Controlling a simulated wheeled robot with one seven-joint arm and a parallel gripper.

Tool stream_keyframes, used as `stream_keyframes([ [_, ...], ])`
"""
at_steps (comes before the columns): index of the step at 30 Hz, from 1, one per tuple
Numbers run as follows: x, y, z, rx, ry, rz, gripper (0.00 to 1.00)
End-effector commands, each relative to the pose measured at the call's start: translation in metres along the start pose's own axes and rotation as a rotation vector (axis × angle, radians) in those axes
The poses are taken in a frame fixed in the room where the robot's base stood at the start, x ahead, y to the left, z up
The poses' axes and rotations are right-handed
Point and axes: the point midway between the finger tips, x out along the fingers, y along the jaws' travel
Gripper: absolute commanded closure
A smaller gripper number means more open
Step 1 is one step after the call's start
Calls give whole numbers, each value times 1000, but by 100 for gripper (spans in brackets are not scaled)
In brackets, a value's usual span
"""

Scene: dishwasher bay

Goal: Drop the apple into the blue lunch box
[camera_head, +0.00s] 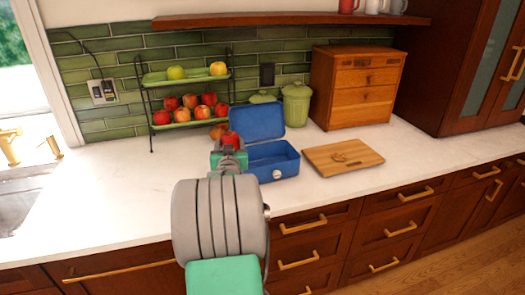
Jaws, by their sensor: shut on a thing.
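A red apple (231,138) is held in my gripper (230,146), which is shut on it. The apple is just left of the blue lunch box (275,168), near its back left side in the picture. The lunch box stands on the white counter with its lid (257,122) raised at the back. The inside of the box is only partly visible. My arm covers the counter in front of the gripper.
A two-tier green fruit rack (186,78) with several apples stands behind to the left. A wooden cutting board (343,156) lies right of the box. Green canisters (296,103) and a wooden drawer chest (355,88) stand behind. The left counter (110,195) is clear.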

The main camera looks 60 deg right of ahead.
Motion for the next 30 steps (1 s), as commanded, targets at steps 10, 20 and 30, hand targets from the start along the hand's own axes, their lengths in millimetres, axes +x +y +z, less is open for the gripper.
stream_keyframes([
  [10, 29, 143, 0, 15, 2, 222, 86],
  [20, 30, 147, 28, 15, -1, 227, 86],
  [30, 32, 146, 60, 15, 2, 226, 86],
])
